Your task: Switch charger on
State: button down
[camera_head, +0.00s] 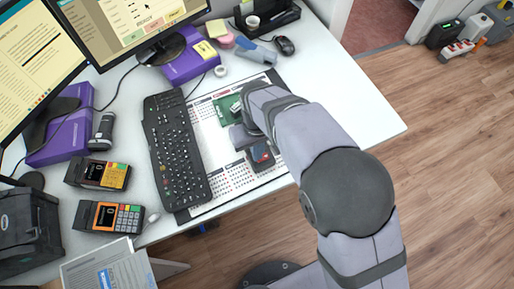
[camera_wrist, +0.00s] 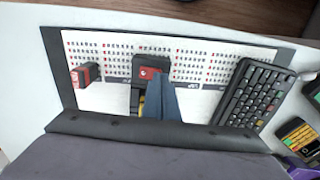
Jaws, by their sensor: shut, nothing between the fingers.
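A small black device with a red end (camera_head: 262,155) lies on the desk mat near its front edge. It seems to be the black-and-red block (camera_wrist: 149,68) in the wrist view, and it may be the charger. My gripper (camera_head: 243,138) is low over the mat beside this device. In the wrist view my shut, empty blue-grey fingers (camera_wrist: 161,84) reach up to its near side, hiding part of it. I cannot tell if they touch. A second red-and-black block (camera_wrist: 86,74) lies to the left.
The keyboard (camera_head: 175,148) lies left of my gripper. A green card (camera_head: 227,108) lies behind it on the calendar mat (camera_head: 205,207). Two card terminals (camera_head: 107,217) (camera_head: 98,174) stand further left. A power strip (camera_head: 458,50) is on the floor. The desk's right corner is clear.

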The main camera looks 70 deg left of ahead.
jog(key=shift+f+b, duration=0.35)
jog(key=shift+f, duration=0.3)
dwell(0.7)
notch_tip(320, 180, up, 8)
jog(key=p, duration=0.6)
jog(key=shift+r, duration=0.15)
dwell(5.5)
